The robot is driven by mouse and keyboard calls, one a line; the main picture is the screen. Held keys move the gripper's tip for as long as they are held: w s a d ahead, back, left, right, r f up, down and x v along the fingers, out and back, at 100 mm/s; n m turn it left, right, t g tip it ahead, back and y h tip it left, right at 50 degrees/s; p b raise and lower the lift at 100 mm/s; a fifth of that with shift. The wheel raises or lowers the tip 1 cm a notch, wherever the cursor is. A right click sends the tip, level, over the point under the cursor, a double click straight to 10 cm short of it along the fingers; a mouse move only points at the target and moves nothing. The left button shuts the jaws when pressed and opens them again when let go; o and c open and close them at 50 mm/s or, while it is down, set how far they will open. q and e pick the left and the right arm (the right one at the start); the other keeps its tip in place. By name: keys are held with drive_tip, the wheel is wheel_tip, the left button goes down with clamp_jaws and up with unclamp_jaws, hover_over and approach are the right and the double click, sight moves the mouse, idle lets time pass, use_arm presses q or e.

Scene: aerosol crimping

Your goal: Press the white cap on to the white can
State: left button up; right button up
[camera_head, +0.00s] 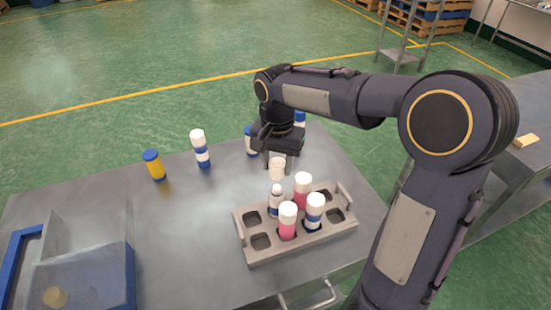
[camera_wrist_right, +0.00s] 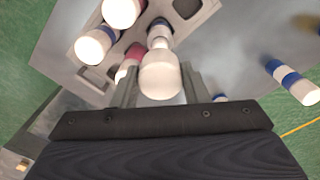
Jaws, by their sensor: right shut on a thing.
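My right gripper (camera_head: 277,163) is shut on the white cap (camera_head: 277,172) and points down over the grey rack (camera_head: 258,257). In the right wrist view the cap (camera_wrist_right: 160,78) sits between the two fingers. The white can (camera_head: 276,200), with a bare narrow top, stands upright in the rack's back row. The cap is above and slightly behind the can's top in the head view, with a small gap. In the right wrist view the can (camera_wrist_right: 159,32) is partly hidden behind the cap. My left gripper is not in view.
The rack also holds capped cans: pink ones (camera_head: 288,222) and a white-and-blue one (camera_head: 314,212), close beside the white can. A yellow can (camera_head: 154,165) and a white-blue can (camera_head: 201,150) stand on the table (camera_head: 185,225). A blue-edged bin (camera_head: 130,275) is at left.

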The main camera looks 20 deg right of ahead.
sight(277, 187)
wheel_tip(277, 187, down, 4)
drive_tip(key=b, duration=0.3)
drive_tip(key=shift+r, duration=0.1)
drive_tip(key=shift+f+b, duration=0.9)
drive_tip(key=shift+f, duration=0.65)
drive_tip(key=shift+r+p, duration=0.1)
drive_tip(key=shift+p, duration=0.3)
idle(0.4)
drive_tip(key=o, duration=1.4)
